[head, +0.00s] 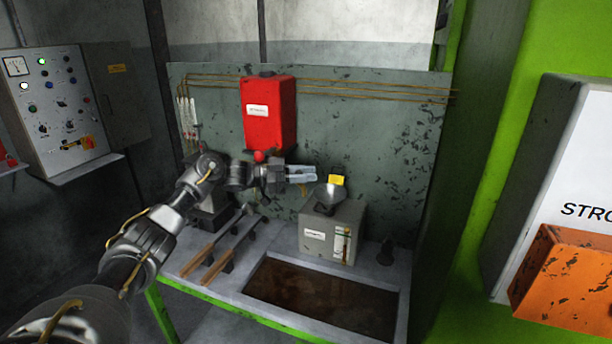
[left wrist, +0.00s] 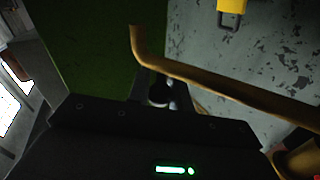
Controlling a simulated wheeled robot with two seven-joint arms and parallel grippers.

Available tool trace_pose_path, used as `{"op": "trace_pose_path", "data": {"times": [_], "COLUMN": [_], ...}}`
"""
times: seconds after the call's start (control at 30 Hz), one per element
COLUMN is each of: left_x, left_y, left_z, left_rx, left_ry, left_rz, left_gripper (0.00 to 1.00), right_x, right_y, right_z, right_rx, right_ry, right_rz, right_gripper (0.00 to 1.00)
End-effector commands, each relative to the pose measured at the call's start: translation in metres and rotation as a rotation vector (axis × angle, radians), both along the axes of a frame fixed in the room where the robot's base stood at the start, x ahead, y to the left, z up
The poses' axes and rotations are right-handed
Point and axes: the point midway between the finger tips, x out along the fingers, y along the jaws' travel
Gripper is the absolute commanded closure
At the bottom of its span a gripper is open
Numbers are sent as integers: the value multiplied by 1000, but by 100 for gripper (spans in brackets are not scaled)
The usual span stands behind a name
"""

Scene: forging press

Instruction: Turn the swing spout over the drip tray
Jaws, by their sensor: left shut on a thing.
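The swing spout (left wrist: 235,92) is a brass-coloured bent pipe in the left wrist view. It runs from an upturned end at upper left to the lower right, passing across my left gripper's fingers (left wrist: 160,90). In the head view my left gripper (head: 302,174) is in front of the wall panel, right of and below the red box (head: 268,115). The drip tray (head: 250,291) is a dark brown, liquid-looking recess in the bench, below and in front of the gripper.
A yellow tag or lock (head: 337,180) is beside the funnel. Long-handled tools (head: 222,258) lie left of the tray. An orange bin (head: 565,280) is at right.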

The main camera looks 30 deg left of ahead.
Motion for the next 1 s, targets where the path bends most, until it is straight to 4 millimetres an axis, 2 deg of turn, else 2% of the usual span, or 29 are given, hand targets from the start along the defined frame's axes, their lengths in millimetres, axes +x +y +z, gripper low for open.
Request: {"op": "trace_pose_path", "data": {"times": [0.17, 0.2, 0.33, 0.77, 0.87, 1.0], "left_x": [0, 0, 0, 0, 2, 11], "left_y": [0, 0, 0, 0, -1, -4], "left_z": [0, 0, 0, 0, 2, 4], "left_rx": [0, 0, 0, 0, -1, -1], "left_ry": [0, 0, 0, 0, -1, 2], "left_rz": [1, 1, 2, 3, 19, 91], "left_gripper": [100, 74, 57, 57, 57, 57], "right_x": [1, 1, 1, 2, 2, 2], "right_y": [0, 0, 0, 0, 0, 0], "right_z": [0, 0, 0, 1, 5, 20], "right_rx": [0, 0, 0, 0, 0, 0], "right_ry": [-1, -1, -2, -2, -3, -3], "right_rz": [0, 0, 0, 0, 0, 0], "right_gripper": [64, 64, 64, 64, 64, 64]}}
